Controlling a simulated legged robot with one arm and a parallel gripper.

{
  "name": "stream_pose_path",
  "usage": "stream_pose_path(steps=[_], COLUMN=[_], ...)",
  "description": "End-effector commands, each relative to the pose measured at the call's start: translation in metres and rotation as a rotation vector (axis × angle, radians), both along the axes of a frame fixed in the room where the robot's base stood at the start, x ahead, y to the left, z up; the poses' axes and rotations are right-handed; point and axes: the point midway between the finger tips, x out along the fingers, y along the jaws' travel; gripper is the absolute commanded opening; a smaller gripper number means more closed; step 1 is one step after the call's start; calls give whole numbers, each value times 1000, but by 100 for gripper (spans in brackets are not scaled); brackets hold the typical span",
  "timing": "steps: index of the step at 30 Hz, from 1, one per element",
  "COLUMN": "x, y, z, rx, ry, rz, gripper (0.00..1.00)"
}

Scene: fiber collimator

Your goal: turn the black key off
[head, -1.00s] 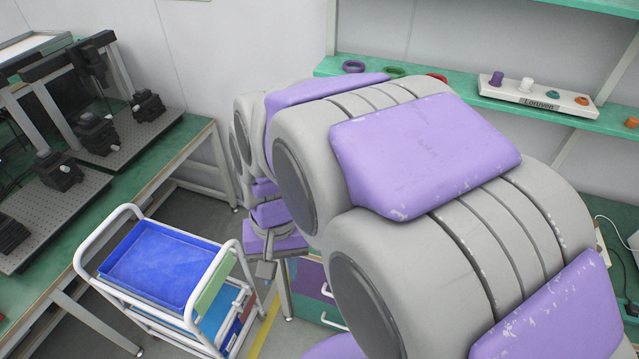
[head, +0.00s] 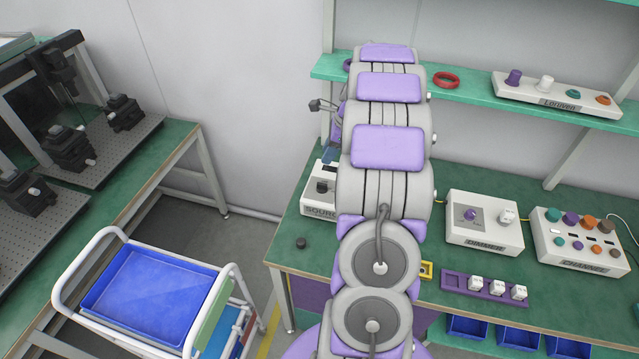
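A white box marked "SOURC…" (head: 319,211) stands at the left of the green workbench, its right part hidden behind my arm. A black key or knob (head: 322,186) shows on its upper face; its turned position is too small to read. My gripper (head: 331,152) is mostly hidden behind my arm links. Only a small part seems to show, just above and behind the box. I cannot see its fingertips or whether it touches the key.
A small black round piece (head: 301,243) lies on the bench left of my arm. The dimmer box (head: 484,236), the channel box (head: 581,254) and a purple tray (head: 452,282) stand right. A green shelf (head: 461,94) runs above. A trolley (head: 110,232) stands left.

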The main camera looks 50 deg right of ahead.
Motion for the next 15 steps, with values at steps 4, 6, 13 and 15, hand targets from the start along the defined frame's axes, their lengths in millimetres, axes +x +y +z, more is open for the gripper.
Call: stream_pose_path(steps=[4, 6, 13, 15], x=[-8, -9, -4, -1], y=[-39, -43, -33, -30], z=[-17, -19, -31, -43], rx=[33, 38, 29, 30], ry=[-9, -11, -14, -11], rz=[-141, -173, -193, -192], gripper=[35, 35, 35, 35])
